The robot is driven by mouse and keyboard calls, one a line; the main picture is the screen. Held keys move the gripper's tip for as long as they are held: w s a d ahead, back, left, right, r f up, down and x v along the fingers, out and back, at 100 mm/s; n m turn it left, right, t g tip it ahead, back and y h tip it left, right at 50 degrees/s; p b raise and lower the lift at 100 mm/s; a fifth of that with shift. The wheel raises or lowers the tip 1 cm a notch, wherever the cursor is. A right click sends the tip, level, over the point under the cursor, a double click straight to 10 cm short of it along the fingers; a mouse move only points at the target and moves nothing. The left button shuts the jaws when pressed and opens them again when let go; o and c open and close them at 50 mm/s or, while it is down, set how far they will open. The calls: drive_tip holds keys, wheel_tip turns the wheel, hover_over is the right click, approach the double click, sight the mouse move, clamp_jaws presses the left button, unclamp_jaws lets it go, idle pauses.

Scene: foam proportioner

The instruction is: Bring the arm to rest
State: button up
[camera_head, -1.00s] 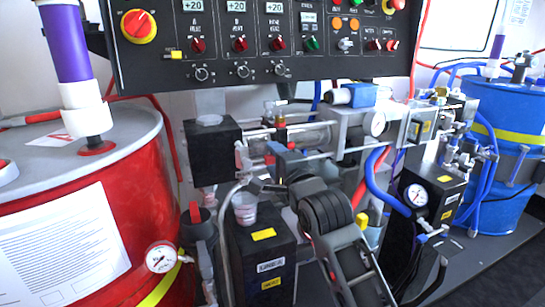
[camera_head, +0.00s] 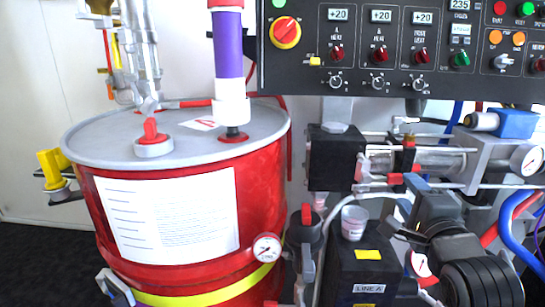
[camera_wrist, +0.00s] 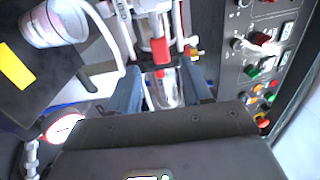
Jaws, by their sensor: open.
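My gripper (camera_wrist: 160,78) shows in the wrist view with its two blue-grey fingers apart. Nothing is held between them. A clear cylinder and a red fitting of the machine show behind the gap; I cannot tell how near they are. In the head view my dark arm (camera_head: 483,285) comes up from the lower right corner, bent, with its end in front of the pump rods. The fingertips are hard to make out there.
A black control panel (camera_head: 400,50) hangs above the pump. A cup (camera_head: 355,223) stands on a black box (camera_head: 365,265) left of my arm, close to it. A red drum (camera_head: 200,220) with a gauge (camera_head: 267,248) stands at left. Blue hoses (camera_head: 512,235) run at right.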

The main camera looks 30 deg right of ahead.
drive_tip(key=s+a+f+n+y, duration=0.5)
drive_tip(key=s+a+f+n, duration=0.3)
drive_tip(key=a+f+n, duration=0.4)
drive_tip(key=s+a+f+n+y, duration=0.1)
drive_tip(key=s+a+n+y, duration=0.2)
drive_tip(key=s+a+n, duration=0.65)
drive_tip(key=s+a+n+y, duration=0.2)
drive_tip(key=s+a+n, duration=0.2)
drive_tip(key=s, duration=0.7)
wheel_tip(320, 180, up, 14)
drive_tip(key=p, duration=1.3)
drive_tip(key=shift+w+r+p, duration=0.15)
drive_tip(key=shift+w+p, duration=0.05)
drive_tip(key=shift+p, duration=0.1)
drive_tip(key=shift+d+m, duration=0.1)
drive_tip(key=shift+m, duration=0.15)
